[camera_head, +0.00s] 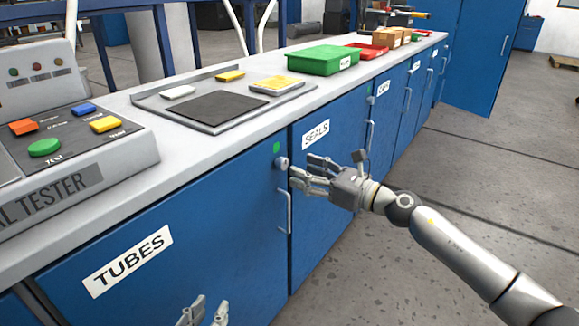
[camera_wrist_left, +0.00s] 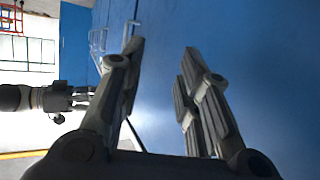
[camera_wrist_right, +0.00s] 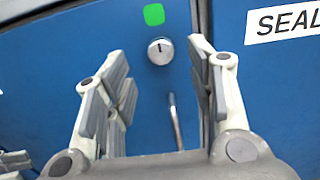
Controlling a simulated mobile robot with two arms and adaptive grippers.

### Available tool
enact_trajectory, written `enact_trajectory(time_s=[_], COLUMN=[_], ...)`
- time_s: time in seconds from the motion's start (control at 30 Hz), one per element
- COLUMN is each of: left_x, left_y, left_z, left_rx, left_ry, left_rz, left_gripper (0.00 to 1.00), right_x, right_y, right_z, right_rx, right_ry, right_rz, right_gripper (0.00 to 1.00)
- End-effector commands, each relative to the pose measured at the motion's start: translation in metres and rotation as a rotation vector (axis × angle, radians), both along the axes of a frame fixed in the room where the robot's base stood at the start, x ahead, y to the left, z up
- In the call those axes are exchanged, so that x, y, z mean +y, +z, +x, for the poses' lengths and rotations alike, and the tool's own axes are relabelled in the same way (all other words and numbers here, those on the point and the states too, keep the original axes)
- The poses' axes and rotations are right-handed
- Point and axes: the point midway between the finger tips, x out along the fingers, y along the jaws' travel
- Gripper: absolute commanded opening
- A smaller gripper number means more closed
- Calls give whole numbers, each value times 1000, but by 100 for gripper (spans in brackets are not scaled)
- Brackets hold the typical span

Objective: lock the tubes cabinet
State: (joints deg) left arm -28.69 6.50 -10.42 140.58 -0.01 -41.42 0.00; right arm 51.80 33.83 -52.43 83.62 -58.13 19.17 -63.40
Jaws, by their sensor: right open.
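The blue tubes cabinet door (camera_head: 200,245) carries a white TUBES label (camera_head: 127,260). Its round silver lock (camera_head: 282,163) is at the upper right corner, below a green square (camera_head: 276,147). In the right wrist view the lock (camera_wrist_right: 160,50) shows a dark slot, and the green square (camera_wrist_right: 153,14) is above it. The door looks closed. My right gripper (camera_head: 303,172) is open and empty, its fingers pointing at the lock with the lock between them in its wrist view. My left gripper (camera_head: 205,312) is open and empty, low in front of the door.
A vertical bar handle (camera_head: 284,211) stands out below the lock. The SEALS cabinet (camera_head: 316,134) adjoins on the right. The counter above holds a tester (camera_head: 75,150), a tray (camera_head: 215,108) and a green bin (camera_head: 323,60).

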Motion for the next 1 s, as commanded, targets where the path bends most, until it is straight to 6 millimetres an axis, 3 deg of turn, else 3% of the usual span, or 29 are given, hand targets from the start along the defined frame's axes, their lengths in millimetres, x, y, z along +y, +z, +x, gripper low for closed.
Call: enact_trajectory(time_s=[0.1, 0.33, 0.77, 1.0], left_x=[-4, -9, -11, -11], left_y=[11, 34, 43, 43], left_z=[6, 14, 16, 15], left_rx=[-71, -194, -239, -238], left_ry=[-5, -13, -16, -16], left_rz=[-17, -48, -59, -59], left_gripper=[31, 31, 31, 31], right_x=[21, 43, 50, 50], right_y=[-1, -1, 0, 0], right_z=[14, 31, 36, 36], right_rx=[0, 2, 2, 2], right_ry=[2, 0, -1, -1], right_rz=[2, 3, 2, 2], right_gripper=[50, 50, 50, 21])
